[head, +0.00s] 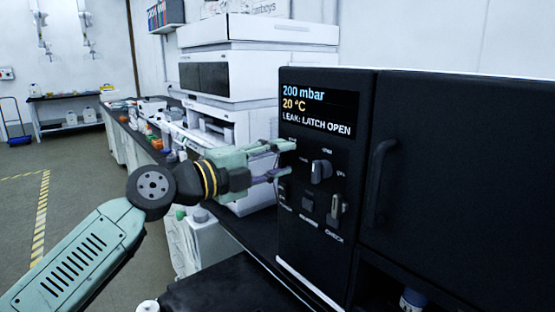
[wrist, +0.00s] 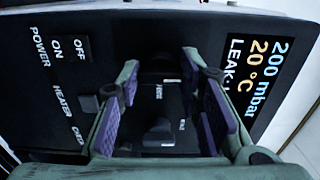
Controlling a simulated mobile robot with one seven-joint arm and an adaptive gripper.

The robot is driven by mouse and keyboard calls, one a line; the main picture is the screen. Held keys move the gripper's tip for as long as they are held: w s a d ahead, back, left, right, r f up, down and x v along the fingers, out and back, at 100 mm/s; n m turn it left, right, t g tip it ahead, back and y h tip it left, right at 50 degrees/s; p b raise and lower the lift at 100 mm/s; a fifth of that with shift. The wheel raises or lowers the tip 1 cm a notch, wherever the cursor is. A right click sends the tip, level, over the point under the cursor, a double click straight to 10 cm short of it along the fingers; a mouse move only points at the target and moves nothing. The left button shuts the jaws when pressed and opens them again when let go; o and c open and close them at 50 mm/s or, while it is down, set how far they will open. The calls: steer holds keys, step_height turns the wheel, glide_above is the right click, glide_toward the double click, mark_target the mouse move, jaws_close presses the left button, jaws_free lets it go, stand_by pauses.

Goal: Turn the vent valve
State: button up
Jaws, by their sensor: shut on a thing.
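The black cabinet (head: 300,240) has a control panel whose display (head: 318,110) reads 200 mbar, 20 °C and "LEAK: LATCH OPEN". My gripper (head: 288,159) is at the left edge of this panel, its fingers reaching toward the panel face. In the wrist view, my gripper (wrist: 158,66) has its two purple-padded fingers on either side of a dark knob (wrist: 160,68), apparently the vent valve, and is shut on it. Its label is too small to read surely, and the fingers mostly hide it in the head view.
The cabinet door has a vertical handle (head: 378,180). White instruments (head: 245,75) stand on the bench behind my gripper. Open floor (head: 75,190) lies at left.

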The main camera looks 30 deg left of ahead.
stand_by(0.3)
steer(key=o, duration=1.2)
steer(key=shift+c, duration=0.2)
